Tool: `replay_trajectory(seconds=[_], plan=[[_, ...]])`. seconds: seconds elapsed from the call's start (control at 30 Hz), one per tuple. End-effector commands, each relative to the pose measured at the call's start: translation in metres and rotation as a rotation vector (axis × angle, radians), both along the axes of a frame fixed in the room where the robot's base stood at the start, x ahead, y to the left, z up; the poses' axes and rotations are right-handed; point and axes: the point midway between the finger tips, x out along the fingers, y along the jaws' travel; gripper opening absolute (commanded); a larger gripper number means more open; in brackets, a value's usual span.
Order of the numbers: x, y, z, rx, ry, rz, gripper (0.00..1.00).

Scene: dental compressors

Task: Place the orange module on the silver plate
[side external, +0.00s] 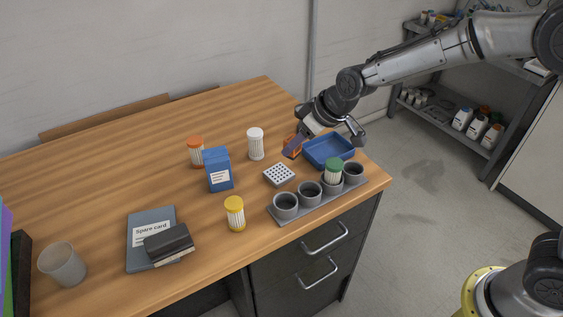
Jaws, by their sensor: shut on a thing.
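The orange module (289,141) appears as a small block with orange edges and a dark bluish face, tilted in the jaws. My gripper (297,142) is shut on it over the right part of the desk, at the left end of the blue tray; its fingertips are small and partly hidden. The silver plate (279,174) is a small light-grey slab with rows of dark holes, lying on the desk just below and left of the module in the picture. Nothing lies on it.
A blue tray (318,163) and a grey rack (282,221) of cups, one holding a green-capped cartridge (334,171), lie close by. White (256,145), orange-capped (196,153) and yellow-capped (235,214) cartridges and a blue box (218,172) stand left.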

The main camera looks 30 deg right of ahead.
Motion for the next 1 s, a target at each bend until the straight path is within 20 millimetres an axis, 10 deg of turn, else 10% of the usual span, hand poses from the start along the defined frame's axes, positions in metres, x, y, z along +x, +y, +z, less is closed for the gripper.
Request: replay_trajectory(seconds=[0.7,1.0], plan=[[0.041,0.013,-0.082,-0.002,0.006,-0.001,0.00],[0.041,0.013,-0.085,-0.001,0.003,0.000,0.00]])
